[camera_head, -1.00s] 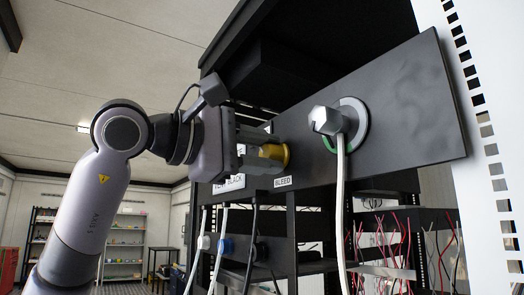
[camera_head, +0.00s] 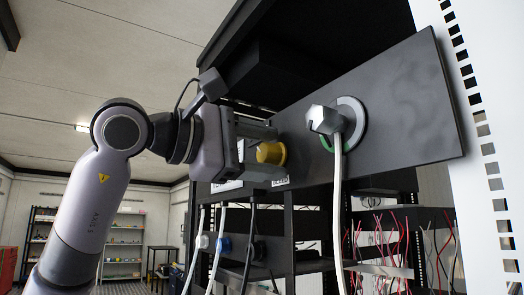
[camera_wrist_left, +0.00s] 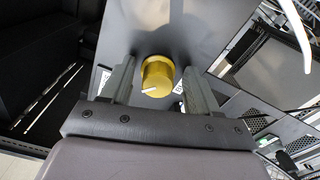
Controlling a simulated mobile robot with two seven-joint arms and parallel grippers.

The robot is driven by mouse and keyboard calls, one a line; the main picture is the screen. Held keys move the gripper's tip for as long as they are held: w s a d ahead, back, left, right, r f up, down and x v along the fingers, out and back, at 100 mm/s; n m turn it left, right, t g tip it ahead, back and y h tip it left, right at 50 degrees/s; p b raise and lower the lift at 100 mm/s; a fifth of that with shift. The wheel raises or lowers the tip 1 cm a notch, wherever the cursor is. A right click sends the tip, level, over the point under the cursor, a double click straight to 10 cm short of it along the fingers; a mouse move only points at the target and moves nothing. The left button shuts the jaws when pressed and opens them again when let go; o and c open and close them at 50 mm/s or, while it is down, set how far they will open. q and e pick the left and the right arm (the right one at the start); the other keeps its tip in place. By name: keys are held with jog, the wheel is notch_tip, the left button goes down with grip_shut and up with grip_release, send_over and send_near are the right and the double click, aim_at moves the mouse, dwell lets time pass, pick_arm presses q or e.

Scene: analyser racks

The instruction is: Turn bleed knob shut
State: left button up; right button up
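The yellow bleed knob (camera_head: 270,152) sits on the dark panel (camera_head: 400,115), above a small white label (camera_head: 281,181). In the left wrist view the knob (camera_wrist_left: 157,74) shows a white pointer mark at its lower left. My left gripper (camera_head: 264,152) reaches in from the left, one finger above the knob and one below. In the left wrist view the fingers (camera_wrist_left: 158,82) stand on either side of the knob with a narrow gap at each side, so the gripper is open around it. My right gripper is not in view.
A grey connector with a white cable (camera_head: 324,119) sticks out of the panel right of the knob, within a white and green ring. More cables hang below the panel. Red wires (camera_head: 385,240) hang in the rack at lower right. Shelves (camera_head: 124,245) stand far back left.

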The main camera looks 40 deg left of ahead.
pick_arm(q)
jog(key=shift+a, duration=0.1)
jog(key=b+v, duration=0.1)
jog(key=v, duration=0.6)
jog(key=shift+s, duration=0.1)
dwell(0.4)
